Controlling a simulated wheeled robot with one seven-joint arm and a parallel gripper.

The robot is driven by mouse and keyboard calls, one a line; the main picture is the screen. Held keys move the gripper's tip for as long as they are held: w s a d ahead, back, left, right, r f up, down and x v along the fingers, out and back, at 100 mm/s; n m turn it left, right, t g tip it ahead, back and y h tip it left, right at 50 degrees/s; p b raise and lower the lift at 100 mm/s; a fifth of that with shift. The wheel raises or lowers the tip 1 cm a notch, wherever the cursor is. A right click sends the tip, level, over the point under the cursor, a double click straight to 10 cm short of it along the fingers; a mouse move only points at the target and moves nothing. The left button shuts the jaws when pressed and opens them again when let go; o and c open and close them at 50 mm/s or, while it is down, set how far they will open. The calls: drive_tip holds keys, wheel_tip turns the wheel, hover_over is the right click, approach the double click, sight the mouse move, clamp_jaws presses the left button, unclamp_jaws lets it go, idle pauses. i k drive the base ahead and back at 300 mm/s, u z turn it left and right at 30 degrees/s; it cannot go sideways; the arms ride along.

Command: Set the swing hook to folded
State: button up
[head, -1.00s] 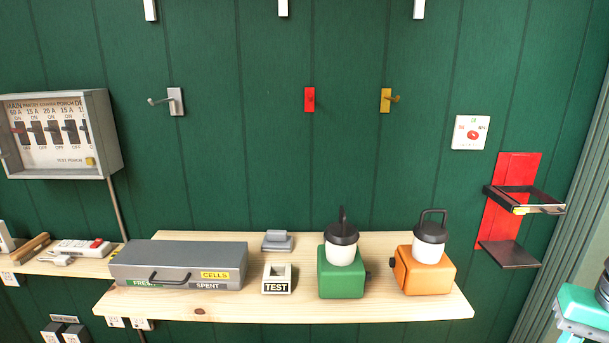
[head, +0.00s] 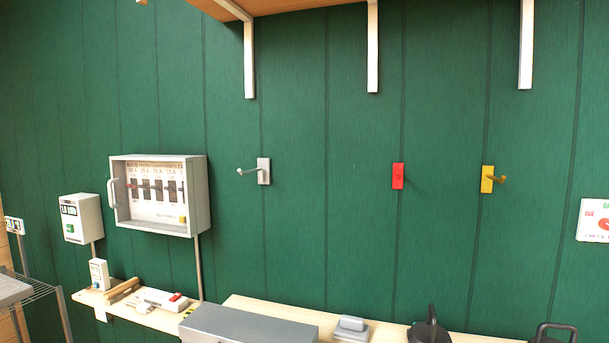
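Three small wall hooks are in a row on the green wall in the head view. The grey hook (head: 263,171) has an arm that sticks out to the left, with a rounded tip. The red hook (head: 398,176) is a narrow upright plate, and no arm shows clearly on it. The yellow hook (head: 487,179) has a short arm that sticks out to the right. Nothing hangs on any of them. I cannot tell which one is the swing hook. My gripper is not in view.
A breaker box (head: 200,196) is on the wall left of the hooks. Above is a wooden shelf (head: 284,6) on white brackets. The wall around the hooks is clear.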

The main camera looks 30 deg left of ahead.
sight(261, 169)
drive_tip(key=z, duration=1.5)
drive_tip(key=k, duration=2.4)
drive_tip(key=u, duration=1.95)
drive_tip(key=i, duration=1)
drive_tip(key=u, duration=0.05)
